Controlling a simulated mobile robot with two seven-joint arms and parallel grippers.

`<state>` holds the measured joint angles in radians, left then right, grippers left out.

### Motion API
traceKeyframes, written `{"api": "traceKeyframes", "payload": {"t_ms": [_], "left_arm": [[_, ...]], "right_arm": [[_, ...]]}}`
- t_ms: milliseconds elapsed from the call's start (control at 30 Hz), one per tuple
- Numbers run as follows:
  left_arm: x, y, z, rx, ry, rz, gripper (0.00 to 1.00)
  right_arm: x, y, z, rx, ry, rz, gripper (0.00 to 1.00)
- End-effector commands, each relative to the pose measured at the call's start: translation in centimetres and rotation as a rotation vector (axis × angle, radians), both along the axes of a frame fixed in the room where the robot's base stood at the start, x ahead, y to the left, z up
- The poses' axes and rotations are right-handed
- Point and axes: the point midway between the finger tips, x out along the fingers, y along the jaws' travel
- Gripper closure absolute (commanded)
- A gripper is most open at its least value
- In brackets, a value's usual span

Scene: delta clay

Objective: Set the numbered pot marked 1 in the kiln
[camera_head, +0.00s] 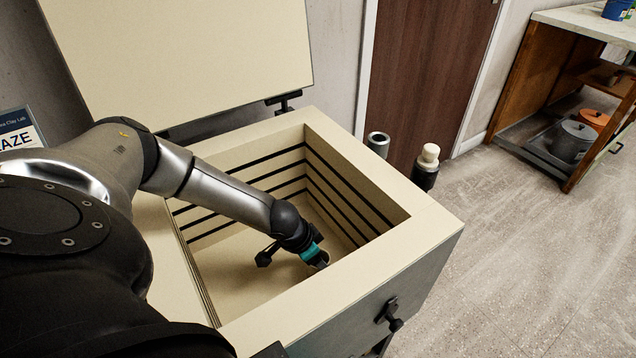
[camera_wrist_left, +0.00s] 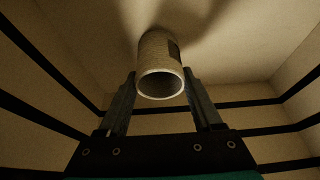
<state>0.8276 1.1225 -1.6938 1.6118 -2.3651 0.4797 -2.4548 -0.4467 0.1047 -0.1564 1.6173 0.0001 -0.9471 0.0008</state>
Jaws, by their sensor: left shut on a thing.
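The kiln (camera_head: 432,222) stands open, a pale box with dark grooves around its inner walls. My left arm reaches over its rim, and my left gripper (camera_head: 321,262) is down inside the chamber. In the left wrist view, my left gripper (camera_wrist_left: 158,78) is shut on a small pale cylindrical pot (camera_wrist_left: 157,54), one finger on each side. Its round open rim faces the camera, and a dark patch shows on its side; no number is readable. The head view does not show the pot clearly. I cannot tell whether it touches the kiln floor. My right gripper is out of view.
The raised lid (camera_head: 190,60) stands behind the kiln. A grey cylinder (camera_head: 378,144) and a dark one with a pale top (camera_head: 427,165) stand behind its right side. A shelf unit (camera_head: 540,85) holds a grey pot (camera_head: 573,141) and an orange pot (camera_head: 593,119).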

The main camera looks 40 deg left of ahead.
Motion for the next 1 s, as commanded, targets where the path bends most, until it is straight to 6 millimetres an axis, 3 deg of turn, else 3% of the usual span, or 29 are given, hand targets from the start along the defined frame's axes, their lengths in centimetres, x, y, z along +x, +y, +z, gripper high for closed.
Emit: {"api": "traceKeyframes", "payload": {"t_ms": [467, 500, 767, 1000], "left_arm": [[-0.01, -0.02, -0.52, -0.001, 0.000, 0.000, 0.94], [-0.03, -0.01, -0.57, -0.001, 0.000, 0.000, 0.32], [-0.03, -0.01, -0.50, 0.000, 0.000, 0.000, 0.04], [-0.01, -0.01, -0.46, 0.000, 0.000, 0.000, 0.04]], "right_arm": [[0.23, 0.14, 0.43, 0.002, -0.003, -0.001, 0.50], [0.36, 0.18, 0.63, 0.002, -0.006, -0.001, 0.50], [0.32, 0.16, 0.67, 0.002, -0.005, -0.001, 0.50], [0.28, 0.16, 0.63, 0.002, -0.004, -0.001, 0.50]]}}
